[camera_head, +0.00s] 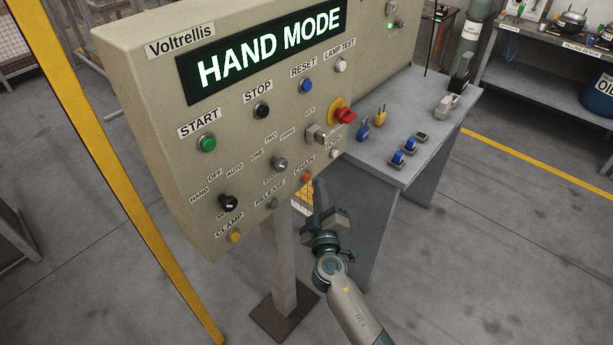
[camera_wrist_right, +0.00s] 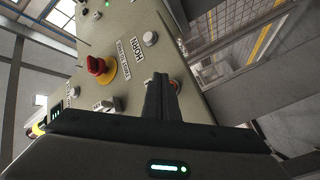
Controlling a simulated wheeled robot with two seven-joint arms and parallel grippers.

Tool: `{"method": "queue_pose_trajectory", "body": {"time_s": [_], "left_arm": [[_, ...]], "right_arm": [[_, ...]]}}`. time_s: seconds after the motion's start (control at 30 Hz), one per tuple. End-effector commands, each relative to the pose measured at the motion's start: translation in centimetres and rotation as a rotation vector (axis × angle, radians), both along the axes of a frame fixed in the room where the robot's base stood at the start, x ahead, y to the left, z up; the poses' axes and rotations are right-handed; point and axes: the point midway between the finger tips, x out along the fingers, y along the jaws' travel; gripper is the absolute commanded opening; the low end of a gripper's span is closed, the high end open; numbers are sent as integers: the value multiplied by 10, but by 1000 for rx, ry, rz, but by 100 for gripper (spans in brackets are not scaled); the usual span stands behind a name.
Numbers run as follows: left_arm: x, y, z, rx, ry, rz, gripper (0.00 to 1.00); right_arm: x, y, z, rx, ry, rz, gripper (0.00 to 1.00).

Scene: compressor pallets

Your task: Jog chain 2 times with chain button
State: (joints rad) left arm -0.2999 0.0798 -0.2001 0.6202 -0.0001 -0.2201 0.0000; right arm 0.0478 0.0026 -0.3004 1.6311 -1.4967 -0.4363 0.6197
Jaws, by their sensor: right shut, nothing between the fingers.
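The control panel (camera_head: 230,110) shows HAND MODE on its display (camera_head: 268,52). The chain button (camera_head: 307,177) is a small orange-red button under the CHAIN label in the panel's lower right. My right gripper (camera_head: 319,183) is shut and empty, its fingertips just to the right of the chain button in the head view. In the right wrist view the shut fingers (camera_wrist_right: 161,80) point at the panel, and a reddish button (camera_wrist_right: 175,86) shows partly behind them. I cannot tell whether the tips touch it. My left gripper is not in view.
A grey table (camera_head: 385,165) with padlocks stands behind right. A yellow post (camera_head: 95,150) rises at left.

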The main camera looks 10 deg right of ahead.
Motion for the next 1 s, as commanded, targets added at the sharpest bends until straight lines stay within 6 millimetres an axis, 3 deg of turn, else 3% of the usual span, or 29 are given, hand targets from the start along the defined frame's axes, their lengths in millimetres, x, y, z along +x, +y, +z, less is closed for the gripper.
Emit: {"method": "queue_pose_trajectory", "body": {"time_s": [1.0], "left_arm": [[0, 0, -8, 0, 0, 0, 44]], "right_arm": [[8, 6, 0, 0, 0, 0, 0]]}}
